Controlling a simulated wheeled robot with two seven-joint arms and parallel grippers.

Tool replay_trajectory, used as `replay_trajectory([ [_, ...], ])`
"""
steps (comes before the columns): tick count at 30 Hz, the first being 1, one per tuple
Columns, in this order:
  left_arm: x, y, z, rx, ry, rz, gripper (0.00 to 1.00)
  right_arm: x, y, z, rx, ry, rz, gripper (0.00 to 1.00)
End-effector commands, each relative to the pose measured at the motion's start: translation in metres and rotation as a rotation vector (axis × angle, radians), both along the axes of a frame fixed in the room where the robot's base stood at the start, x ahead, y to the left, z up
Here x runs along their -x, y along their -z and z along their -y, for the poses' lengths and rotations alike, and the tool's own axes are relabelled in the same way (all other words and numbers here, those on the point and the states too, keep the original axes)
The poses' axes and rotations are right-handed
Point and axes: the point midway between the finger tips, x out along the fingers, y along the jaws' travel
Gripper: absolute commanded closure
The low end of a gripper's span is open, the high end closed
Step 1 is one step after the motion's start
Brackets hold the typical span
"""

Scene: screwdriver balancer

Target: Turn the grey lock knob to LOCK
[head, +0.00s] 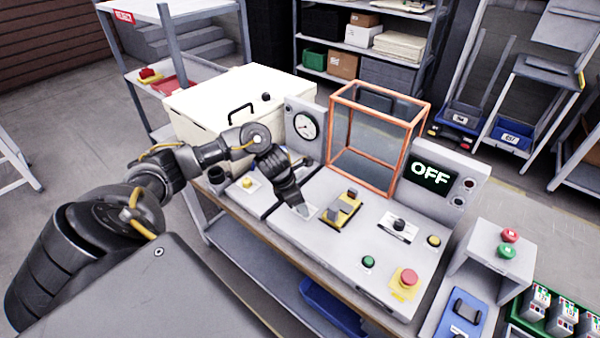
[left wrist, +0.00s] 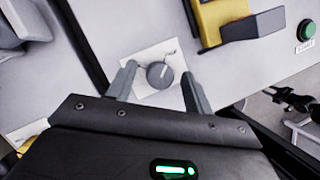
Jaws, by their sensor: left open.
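The grey lock knob (left wrist: 159,74) is round, with a pale pointer line, on a white plate (left wrist: 150,54) in the left wrist view. The plate's small lettering is too blurred to read. My left gripper (left wrist: 158,70) is open, with one finger on either side of the knob; I cannot tell whether either finger touches it. In the head view my left gripper (head: 301,207) points down at the sloping grey panel (head: 320,243), and it hides the knob there. My right gripper is in neither view.
A yellow block with a dark handle (head: 342,207) is just right of the gripper. Further right are a black knob (head: 399,224), a green button (head: 368,261) and a red button (head: 408,277). An orange-framed guard (head: 376,181) and an OFF display (head: 430,175) stand behind.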

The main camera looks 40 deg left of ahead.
Motion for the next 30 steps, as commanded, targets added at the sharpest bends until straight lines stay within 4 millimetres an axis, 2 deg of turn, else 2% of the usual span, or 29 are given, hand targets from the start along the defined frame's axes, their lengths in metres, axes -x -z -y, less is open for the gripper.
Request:
replay_trajectory([
  [4, 0.0000, -0.0001, -0.0001, 0.000, 0.000, 0.000, 0.51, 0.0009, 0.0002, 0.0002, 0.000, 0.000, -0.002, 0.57],
  [14, 0.0000, -0.0005, -0.0002, 0.001, -0.001, 0.001, 0.93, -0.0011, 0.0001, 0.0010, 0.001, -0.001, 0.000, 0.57],
  [23, 0.0005, -0.0009, 0.0001, 0.001, -0.042, -0.001, 0.93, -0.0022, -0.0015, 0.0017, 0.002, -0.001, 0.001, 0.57],
  [30, 0.0011, -0.0021, 0.0008, 0.001, -0.185, 0.000, 0.93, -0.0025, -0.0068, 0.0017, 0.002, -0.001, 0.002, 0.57],
])
